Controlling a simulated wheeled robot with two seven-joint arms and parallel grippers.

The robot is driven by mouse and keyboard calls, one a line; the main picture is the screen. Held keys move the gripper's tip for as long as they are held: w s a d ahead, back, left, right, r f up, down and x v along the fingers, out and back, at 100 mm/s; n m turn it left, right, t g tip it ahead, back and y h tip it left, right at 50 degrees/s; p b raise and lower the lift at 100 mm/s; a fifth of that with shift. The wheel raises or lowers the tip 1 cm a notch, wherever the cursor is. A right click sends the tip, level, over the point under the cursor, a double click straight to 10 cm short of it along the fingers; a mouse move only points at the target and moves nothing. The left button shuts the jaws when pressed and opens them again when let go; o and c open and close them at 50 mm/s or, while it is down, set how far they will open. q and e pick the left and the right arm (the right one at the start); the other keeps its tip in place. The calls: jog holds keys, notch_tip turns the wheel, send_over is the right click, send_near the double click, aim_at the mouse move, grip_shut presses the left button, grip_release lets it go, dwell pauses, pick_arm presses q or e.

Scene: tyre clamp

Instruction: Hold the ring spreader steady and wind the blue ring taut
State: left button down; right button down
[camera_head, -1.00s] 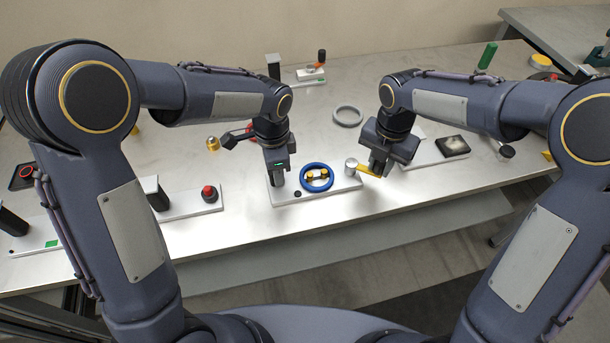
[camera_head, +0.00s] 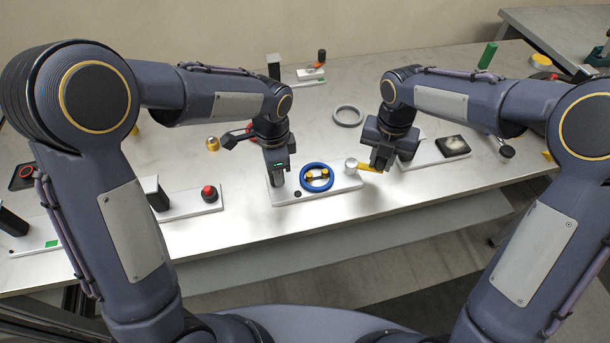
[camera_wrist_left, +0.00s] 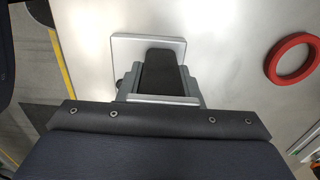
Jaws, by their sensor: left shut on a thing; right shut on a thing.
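The ring spreader is a pale plate (camera_head: 345,187) near the table's front edge. On it the blue ring (camera_head: 304,184) lies around two yellow-topped pegs (camera_head: 317,175). A silver knob (camera_head: 351,165) with a yellow crank handle (camera_head: 369,169) stands at the plate's right end. My left gripper (camera_head: 279,180) is at the plate's left end, shut on a dark upright post (camera_wrist_left: 159,72), which shows between the fingers in the left wrist view. My right gripper (camera_head: 379,166) is shut on the yellow handle, whose far end it hides.
A grey ring (camera_head: 348,116) lies behind the spreader. A plate with a red button (camera_head: 209,193) is to the left, and a plate with a dark square block (camera_head: 453,146) is to the right. A red ring (camera_wrist_left: 293,59) lies at the right of the left wrist view.

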jog(key=shift+d+f, duration=0.15)
jog(key=shift+f, duration=0.1)
jog(key=shift+w+n, duration=0.3)
jog(key=shift+n, duration=0.3)
jog(key=shift+w+n, duration=0.35)
jog(key=shift+n, duration=0.25)
jog(key=shift+w+n, duration=0.35)
jog(key=shift+n, duration=0.25)
jog(key=c, duration=1.2)
grip_release()
jog(key=shift+r, duration=0.1)
